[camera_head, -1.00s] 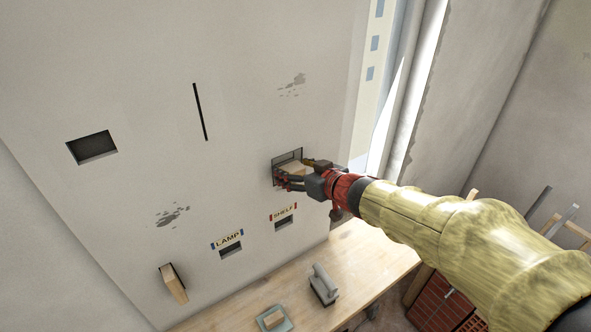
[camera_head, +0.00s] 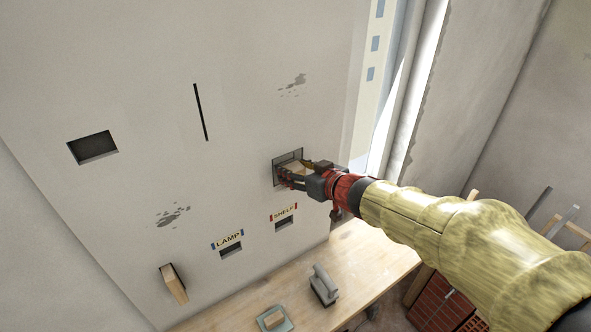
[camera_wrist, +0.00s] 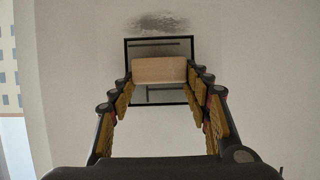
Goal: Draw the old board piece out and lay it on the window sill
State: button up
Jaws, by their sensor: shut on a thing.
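The old board piece (camera_wrist: 158,70) is a pale wooden block in a dark-edged square opening (camera_wrist: 190,97) in the wall. It also shows in the head view (camera_head: 293,170), partly hidden by my gripper. My gripper (camera_head: 291,175) reaches the opening from the right and is shut on the board piece. In the wrist view my gripper (camera_wrist: 160,76) has its yellow-padded fingers on both sides of the block. How deep the block sits is hard to tell. The window sill is not clearly made out; a bright window edge (camera_head: 402,95) stands right of the wall.
Below is a wooden bench (camera_head: 350,262) with a grey trowel-like tool (camera_head: 323,286) and a small block on a plate (camera_head: 273,319). Another wood piece (camera_head: 173,284) sticks out of the wall at lower left. LAMP (camera_head: 228,240) and SHELF (camera_head: 284,212) labels sit above small slots.

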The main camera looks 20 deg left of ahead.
jog(key=c, duration=0.4)
jog(key=shift+s+d, duration=0.1)
jog(key=shift+d, duration=0.05)
jog(key=shift+s+d+p, duration=0.4)
jog(key=shift+s+d, duration=0.05)
jog(key=shift+d, duration=0.1)
jog(key=shift+s+d, duration=0.3)
jog(key=shift+d, duration=0.05)
jog(key=shift+s+d, duration=0.15)
dwell(0.3)
jog(key=shift+s+d+p, duration=0.4)
jog(key=shift+d+p, duration=0.05)
jog(key=shift+p, duration=0.1)
jog(key=shift+d, duration=0.1)
